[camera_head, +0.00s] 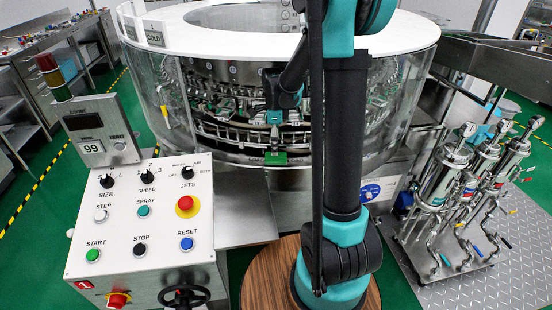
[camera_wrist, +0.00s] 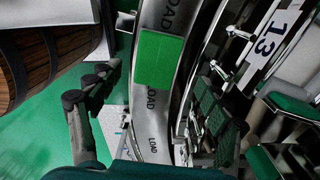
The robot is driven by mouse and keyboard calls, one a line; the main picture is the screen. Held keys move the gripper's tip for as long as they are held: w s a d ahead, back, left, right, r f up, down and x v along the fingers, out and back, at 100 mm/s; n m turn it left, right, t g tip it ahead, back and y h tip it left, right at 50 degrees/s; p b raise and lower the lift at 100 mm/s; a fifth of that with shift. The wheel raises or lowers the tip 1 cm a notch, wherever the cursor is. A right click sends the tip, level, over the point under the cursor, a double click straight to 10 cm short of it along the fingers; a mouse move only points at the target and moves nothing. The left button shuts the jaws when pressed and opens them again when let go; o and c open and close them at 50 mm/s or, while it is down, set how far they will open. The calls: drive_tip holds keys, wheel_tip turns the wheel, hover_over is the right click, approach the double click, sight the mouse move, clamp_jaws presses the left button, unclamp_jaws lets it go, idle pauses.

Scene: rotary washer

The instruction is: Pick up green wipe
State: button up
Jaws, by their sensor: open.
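The green wipe (camera_wrist: 161,59) is a flat green rectangle lying on a curved metal ledge (camera_wrist: 152,134) printed with LOAD. In the head view the wipe (camera_head: 275,158) shows small at the front of the round washer. My gripper (camera_wrist: 155,85) is open and empty. Its dark fingers stand apart in the wrist view, one left of the wipe and one right of it, and neither visibly touches it. In the head view my gripper (camera_head: 274,132) is small, just above the wipe, and its fingertips are hard to make out.
The rotary washer's white-topped clear housing (camera_head: 408,40) surrounds metal fixtures close to my gripper. A plate marked 13 (camera_wrist: 268,46) stands right of the ledge. A control panel (camera_head: 140,215) is at left. A rack of metal cylinders (camera_head: 470,175) is at right. A wooden barrel (camera_wrist: 40,60) shows left.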

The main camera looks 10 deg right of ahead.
sight(276, 157)
drive_tip(key=shift+s+d+f, duration=0.1)
drive_tip(key=shift+s+f, duration=0.05)
drive_tip(key=shift+f, duration=1.2)
drive_tip(key=shift+s+f, duration=0.1)
drive_tip(key=shift+f, duration=1.2)
drive_tip(key=shift+c, duration=0.5)
drive_tip(key=c, duration=0.8)
